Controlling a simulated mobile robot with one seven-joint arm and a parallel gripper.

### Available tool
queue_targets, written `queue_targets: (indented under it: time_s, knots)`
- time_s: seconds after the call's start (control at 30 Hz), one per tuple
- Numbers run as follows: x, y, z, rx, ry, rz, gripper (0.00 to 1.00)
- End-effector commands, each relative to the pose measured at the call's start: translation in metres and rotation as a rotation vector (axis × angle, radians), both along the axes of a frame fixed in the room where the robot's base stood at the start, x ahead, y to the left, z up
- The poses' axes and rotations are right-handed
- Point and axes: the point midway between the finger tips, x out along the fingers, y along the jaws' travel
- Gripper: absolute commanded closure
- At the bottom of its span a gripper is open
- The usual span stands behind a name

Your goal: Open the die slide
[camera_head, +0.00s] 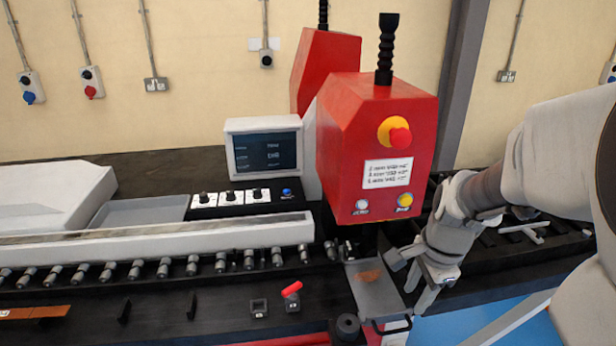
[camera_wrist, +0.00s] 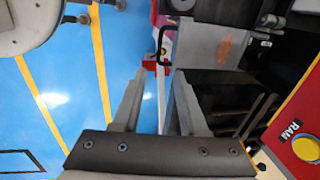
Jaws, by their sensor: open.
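The die slide is a grey metal plate (camera_head: 378,293) with an orange-brown patch, below the red press head. It also shows at the top of the wrist view (camera_wrist: 200,38). Its black bar handle (camera_head: 392,327) is on the front edge; in the wrist view the handle (camera_wrist: 162,45) stands just beyond my fingertips. My gripper (camera_head: 418,287) is just right of the slide, pointing down toward its front. In the wrist view my gripper (camera_wrist: 158,75) has its two fingers apart with nothing between them. The handle is apart from the fingers.
The red press head (camera_head: 376,150) rises behind the slide, close to my arm. A red-handled lever (camera_head: 291,290) and a dark round knob (camera_head: 348,326) stand left of the slide. A roller conveyor (camera_head: 150,268) runs left. Blue floor (camera_wrist: 60,80) is open in front.

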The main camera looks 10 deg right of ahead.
Motion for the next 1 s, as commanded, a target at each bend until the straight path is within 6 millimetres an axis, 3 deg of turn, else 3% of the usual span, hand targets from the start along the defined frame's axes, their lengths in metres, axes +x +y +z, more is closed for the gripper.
queue_targets:
  time_s: [0.1,0.5,0.73,1.0]
  knots:
    - [0.003,0.001,-0.029,0.001,0.007,0.0,0.58]
    - [0.017,0.001,-0.104,0.0,0.005,0.001,0.58]
    - [0.022,0.001,-0.127,0.0,0.002,0.001,0.58]
    - [0.023,0.001,-0.13,-0.002,0.0,0.003,0.58]
